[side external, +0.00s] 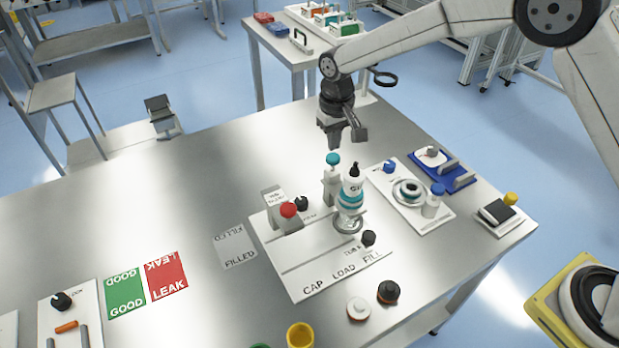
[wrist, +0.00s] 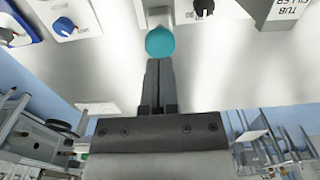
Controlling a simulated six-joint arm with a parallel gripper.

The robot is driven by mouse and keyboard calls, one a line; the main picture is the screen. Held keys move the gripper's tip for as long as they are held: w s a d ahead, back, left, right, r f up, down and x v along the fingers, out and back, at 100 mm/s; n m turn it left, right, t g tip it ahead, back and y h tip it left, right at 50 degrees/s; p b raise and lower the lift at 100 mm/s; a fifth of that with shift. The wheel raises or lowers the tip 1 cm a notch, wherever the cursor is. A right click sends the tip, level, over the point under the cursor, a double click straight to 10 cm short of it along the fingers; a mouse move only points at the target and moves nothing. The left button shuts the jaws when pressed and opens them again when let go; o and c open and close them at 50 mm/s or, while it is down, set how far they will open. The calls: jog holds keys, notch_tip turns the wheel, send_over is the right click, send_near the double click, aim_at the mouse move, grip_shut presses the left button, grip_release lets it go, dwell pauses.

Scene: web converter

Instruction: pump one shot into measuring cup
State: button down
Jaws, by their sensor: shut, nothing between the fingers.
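A teal, round-topped pump head (side external: 333,159) stands upright on a pale post at the back of the white fill board (side external: 300,265). It also shows in the wrist view (wrist: 160,42), just beyond my fingertips. My gripper (side external: 335,146) is shut and empty, pointing down just above the pump head. In the wrist view its two fingers (wrist: 158,64) lie together. I cannot tell whether they touch the teal top. A white bottle with teal bands and a black tip (side external: 351,193) stands beside the post, over a round clear or metallic base (side external: 347,224). I cannot clearly identify a measuring cup.
A red knob (side external: 288,209) and black knobs stand on the fill board. To its right are a white board with a round dish (side external: 409,192) and a blue tray (side external: 460,180). Green and red mats (side external: 166,276) lie at left. The table's back left is clear.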

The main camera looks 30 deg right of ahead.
aim_at(333, 157)
jog(key=shift+f, duration=2.2)
jog(key=shift+r, duration=2.2)
jog(key=shift+r, duration=0.1)
jog(key=shift+r, duration=2.9)
jog(key=s+d+f+t, duration=0.1)
jog(key=s+d, duration=0.5)
jog(key=s, duration=0.6)
jog(key=s+d+f+t, duration=0.1)
jog(key=s+d+f, duration=0.1)
jog(key=s+d, duration=0.5)
jog(key=s, duration=0.5)
jog(key=shift+d+f+t, duration=0.25)
jog(key=shift+t, duration=0.05)
